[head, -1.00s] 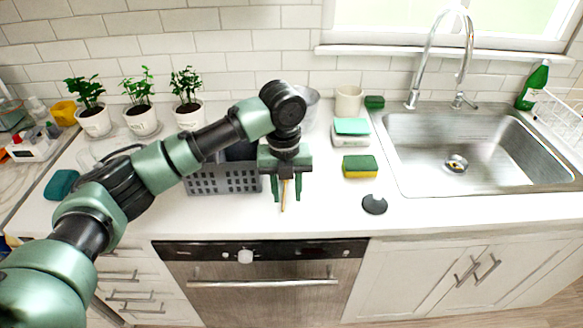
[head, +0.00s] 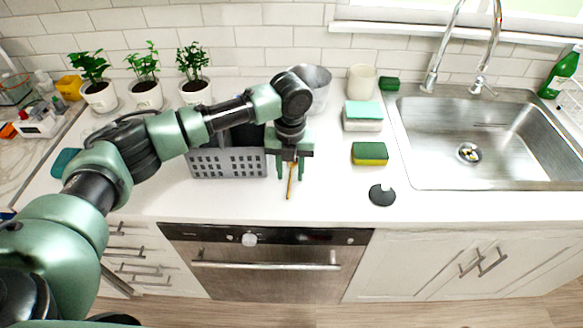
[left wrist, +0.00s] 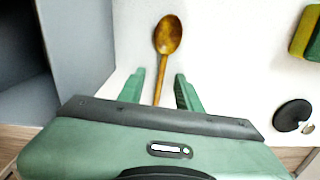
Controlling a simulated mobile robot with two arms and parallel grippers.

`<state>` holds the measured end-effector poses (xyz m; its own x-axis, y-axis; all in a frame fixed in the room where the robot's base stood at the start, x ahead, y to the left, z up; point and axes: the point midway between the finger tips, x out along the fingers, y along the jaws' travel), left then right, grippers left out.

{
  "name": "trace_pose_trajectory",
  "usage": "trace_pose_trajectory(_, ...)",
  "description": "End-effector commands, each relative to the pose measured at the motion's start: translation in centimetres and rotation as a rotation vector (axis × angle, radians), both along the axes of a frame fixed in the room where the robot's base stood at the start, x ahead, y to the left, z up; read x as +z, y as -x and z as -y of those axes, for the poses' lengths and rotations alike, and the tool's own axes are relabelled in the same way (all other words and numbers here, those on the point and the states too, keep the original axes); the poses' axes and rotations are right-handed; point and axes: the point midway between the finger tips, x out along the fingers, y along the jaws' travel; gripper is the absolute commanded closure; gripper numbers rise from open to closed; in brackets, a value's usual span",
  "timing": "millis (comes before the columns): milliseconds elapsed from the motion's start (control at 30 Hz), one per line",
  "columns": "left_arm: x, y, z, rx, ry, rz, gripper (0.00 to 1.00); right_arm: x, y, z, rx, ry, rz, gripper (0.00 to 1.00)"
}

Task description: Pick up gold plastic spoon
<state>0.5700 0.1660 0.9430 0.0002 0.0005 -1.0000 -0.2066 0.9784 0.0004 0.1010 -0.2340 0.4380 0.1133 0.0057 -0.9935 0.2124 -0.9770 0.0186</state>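The gold spoon (left wrist: 168,36) lies on the white counter. In the left wrist view its bowl is beyond my left gripper (left wrist: 159,76) and its handle runs back between the two green fingers. The fingers are apart, with a gap on each side of the handle. The rear of the handle is hidden behind the gripper body. In the head view my left gripper (head: 290,188) points down over the counter's front part, with the thin spoon (head: 291,180) between its fingers. My right gripper is not in view.
A grey perforated basket (head: 228,163) stands just left of the gripper. A green-yellow sponge (head: 370,154) and a dark round stopper (head: 382,195) lie to the right, before the sink (head: 490,160). Potted plants (head: 145,95) stand behind. The counter's front edge is near.

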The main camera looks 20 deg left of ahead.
Motion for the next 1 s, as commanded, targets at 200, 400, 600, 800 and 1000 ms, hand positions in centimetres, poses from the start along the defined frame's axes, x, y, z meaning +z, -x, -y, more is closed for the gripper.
trace_pose_trajectory(200, 0.0, 0.0, 0.0, -0.001, 0.0, 0.0, 0.79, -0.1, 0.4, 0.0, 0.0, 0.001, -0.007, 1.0)
trace_pose_trajectory(400, 0.0, 0.0, 0.0, -0.001, 0.0, 0.0, 1.0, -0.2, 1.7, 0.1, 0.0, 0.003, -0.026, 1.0)
trace_pose_trajectory(600, 0.0, 0.0, 0.0, -0.001, 0.0, 0.0, 1.0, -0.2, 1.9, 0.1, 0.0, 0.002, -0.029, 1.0)
trace_pose_trajectory(800, 0.4, 0.0, 0.0, -0.001, 0.0, 0.001, 1.0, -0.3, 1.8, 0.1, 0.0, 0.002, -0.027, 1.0)
trace_pose_trajectory(1000, 2.7, -0.1, 0.0, -0.001, 0.001, 0.004, 1.0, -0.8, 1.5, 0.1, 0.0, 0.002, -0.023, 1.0)
